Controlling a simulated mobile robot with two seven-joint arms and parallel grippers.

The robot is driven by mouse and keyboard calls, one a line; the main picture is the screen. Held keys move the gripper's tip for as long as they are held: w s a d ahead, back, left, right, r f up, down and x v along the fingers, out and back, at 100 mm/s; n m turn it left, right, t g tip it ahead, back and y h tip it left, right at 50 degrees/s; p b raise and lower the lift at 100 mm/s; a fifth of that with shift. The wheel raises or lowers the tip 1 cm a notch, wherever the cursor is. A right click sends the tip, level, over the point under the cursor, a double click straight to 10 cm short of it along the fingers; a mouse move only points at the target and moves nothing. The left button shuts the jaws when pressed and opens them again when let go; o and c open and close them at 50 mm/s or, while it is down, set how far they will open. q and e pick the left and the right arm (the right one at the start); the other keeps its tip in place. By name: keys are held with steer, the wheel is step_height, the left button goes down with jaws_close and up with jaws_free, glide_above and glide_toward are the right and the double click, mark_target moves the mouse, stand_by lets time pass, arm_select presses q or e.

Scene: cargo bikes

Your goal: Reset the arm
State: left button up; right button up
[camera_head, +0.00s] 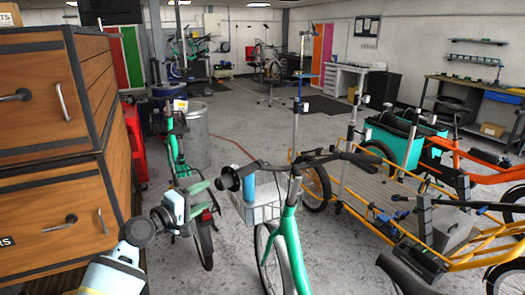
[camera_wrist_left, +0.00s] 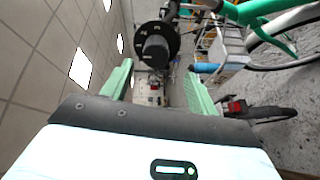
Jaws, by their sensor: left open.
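My left arm comes in from the lower left of the head view. Its gripper (camera_head: 208,188) has pale green fingers and is open, just left of the green bike's handlebar end. In the left wrist view the two fingers (camera_wrist_left: 158,82) stand apart with nothing held between them. The black round handlebar end (camera_wrist_left: 157,45) shows just beyond the fingers; I cannot tell how far away it is. It also shows in the head view (camera_head: 228,179). My right gripper is not in view.
The green bike (camera_head: 290,238) stands in front of me with a basket (camera_head: 262,212) and a blue cylinder (camera_head: 236,150). A yellow cargo bike (camera_head: 455,262) stands right. Open floor (camera_head: 240,110) lies behind.

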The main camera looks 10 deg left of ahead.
arm_select(q)
steer(key=s+d+f+m+g+y, duration=0.2)
steer(key=s+f, duration=0.6)
steer(key=f, duration=0.4)
steer(key=s+d+f+m+g+y, duration=0.1)
steer(key=s+f+m+y, duration=0.15)
steer(key=s+f, duration=0.8)
steer(key=s+d+f+m+g+y, duration=0.1)
steer(key=s+f+m, duration=0.3)
steer(key=s, duration=0.9)
steer(key=s+d+f+m+g, duration=0.1)
steer(key=s+f+m, duration=0.3)
steer(key=s+f, duration=0.4)
steer(key=s+g, duration=0.1)
steer(key=s, duration=0.5)
steer(key=shift+d+y, duration=0.35)
steer(key=shift+d, duration=0.05)
steer(key=shift+s, duration=0.1)
